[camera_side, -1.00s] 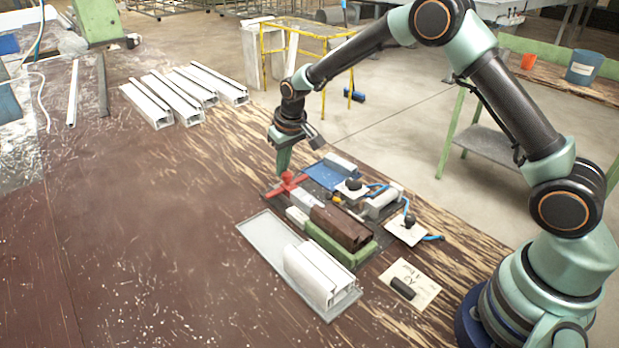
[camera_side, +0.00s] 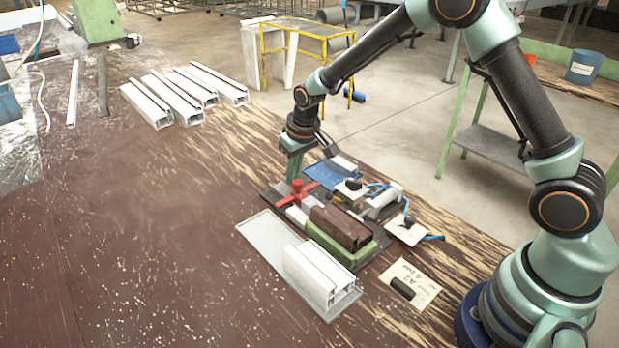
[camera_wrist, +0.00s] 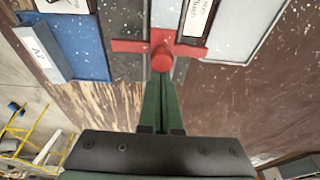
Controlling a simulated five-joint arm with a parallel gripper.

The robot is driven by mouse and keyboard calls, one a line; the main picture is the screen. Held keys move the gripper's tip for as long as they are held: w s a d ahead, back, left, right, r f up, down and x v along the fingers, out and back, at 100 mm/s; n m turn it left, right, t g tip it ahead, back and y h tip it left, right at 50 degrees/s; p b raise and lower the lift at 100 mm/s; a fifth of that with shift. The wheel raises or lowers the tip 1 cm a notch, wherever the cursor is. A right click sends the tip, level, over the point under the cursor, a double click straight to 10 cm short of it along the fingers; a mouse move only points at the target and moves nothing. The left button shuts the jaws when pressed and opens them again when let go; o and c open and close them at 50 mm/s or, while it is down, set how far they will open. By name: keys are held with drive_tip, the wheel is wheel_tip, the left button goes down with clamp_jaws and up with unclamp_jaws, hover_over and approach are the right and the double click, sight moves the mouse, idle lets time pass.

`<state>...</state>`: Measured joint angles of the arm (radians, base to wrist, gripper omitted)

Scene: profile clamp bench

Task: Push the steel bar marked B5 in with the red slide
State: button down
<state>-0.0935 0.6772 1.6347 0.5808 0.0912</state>
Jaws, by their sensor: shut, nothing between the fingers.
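In the wrist view the closed fingers (camera_wrist: 161,92) point at the knob. A light grey bar (camera_wrist: 165,13) lies just beyond the slide, in line with it, likely the steel bar; I can read no B5 mark.
A blue plate (camera_side: 322,177) with a grey bar (camera_side: 344,163) lies beside the base; the wrist view shows A2 on that bar (camera_wrist: 37,50). A grey tray (camera_side: 262,236) holds white profiles (camera_side: 318,274).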

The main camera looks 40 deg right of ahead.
drive_tip(key=shift+s, duration=2.7)
drive_tip(key=shift+s+f, duration=0.15)
drive_tip(key=shift+s, duration=0.25)
idle(0.5)
wheel_tip(320, 180, up, 7)
drive_tip(key=w, duration=0.1)
drive_tip(key=shift+w, duration=0.3)
idle(0.6)
drive_tip(key=shift+r, duration=0.2)
